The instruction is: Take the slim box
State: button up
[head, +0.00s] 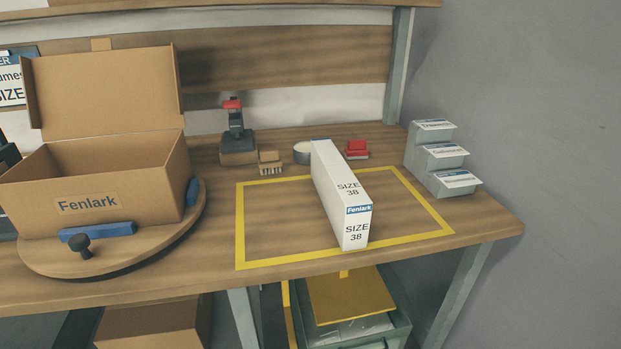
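The slim box (335,193) is white, long and narrow. It stands on its long edge on the wooden bench, inside a yellow taped rectangle (241,224). Its printed end faces me, with a blue Fenlark strip and "SIZE 38"; the top also reads "SIZE 38". Its far end reaches toward the back of the rectangle. Nothing touches it that I can see. My gripper is not in view.
An open cardboard Fenlark box (95,190) stands on a round wooden turntable (130,247) at left. Behind the slim box are a red-handled tool (235,125), a brush (270,162), a round tin (302,153) and a red item (356,149). Stepped grey bins (440,158) stand at right.

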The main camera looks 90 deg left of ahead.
aim_at(348, 208)
jog(key=u, duration=1.95)
jog(key=i+l, duration=0.1)
jog(key=l, duration=0.25)
jog(key=i+l+u, duration=0.15)
jog(key=l, duration=0.15)
